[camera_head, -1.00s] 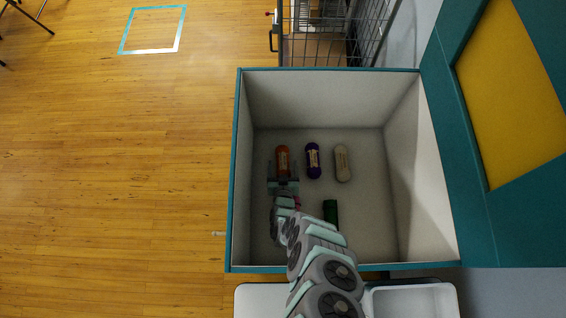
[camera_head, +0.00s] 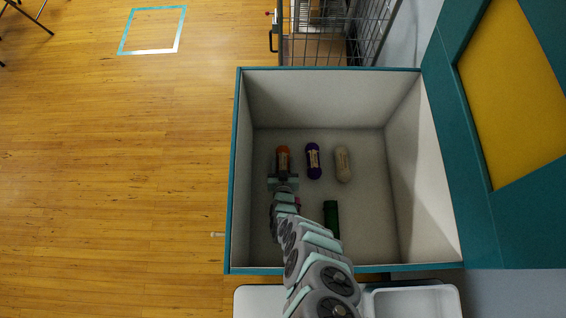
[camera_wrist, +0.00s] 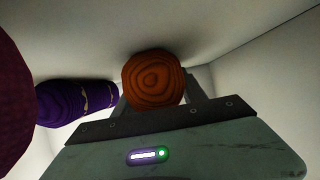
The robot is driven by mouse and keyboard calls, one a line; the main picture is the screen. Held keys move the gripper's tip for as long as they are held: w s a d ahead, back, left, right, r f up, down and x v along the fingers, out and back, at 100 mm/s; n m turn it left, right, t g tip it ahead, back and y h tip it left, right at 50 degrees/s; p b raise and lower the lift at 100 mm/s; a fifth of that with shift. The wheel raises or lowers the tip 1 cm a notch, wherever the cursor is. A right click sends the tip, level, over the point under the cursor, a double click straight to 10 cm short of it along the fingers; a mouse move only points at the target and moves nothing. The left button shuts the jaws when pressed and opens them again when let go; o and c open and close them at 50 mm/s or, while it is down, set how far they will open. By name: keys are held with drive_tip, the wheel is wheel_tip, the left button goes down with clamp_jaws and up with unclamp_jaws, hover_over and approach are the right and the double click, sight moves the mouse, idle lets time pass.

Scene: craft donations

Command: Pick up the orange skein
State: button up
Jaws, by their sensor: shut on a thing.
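The orange skein (camera_head: 283,154) with a pale label band lies in the left part of a deep box with pale inner walls. My gripper (camera_head: 283,172) reaches down into the box from the front and is at this skein. In the wrist view the orange skein (camera_wrist: 154,80) shows its round coiled end between the two fingers of my gripper (camera_wrist: 158,92). The gripper is shut on it. The skein's far end and its contact with the box floor are hidden in the wrist view.
A purple skein (camera_head: 313,161), a cream skein (camera_head: 343,164) and a green skein (camera_head: 331,215) lie to the right in the box. A purple one (camera_wrist: 78,102) is left in the wrist view. The box's teal rim (camera_head: 233,180) stands close left of my arm.

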drive_tip(key=c, duration=0.7)
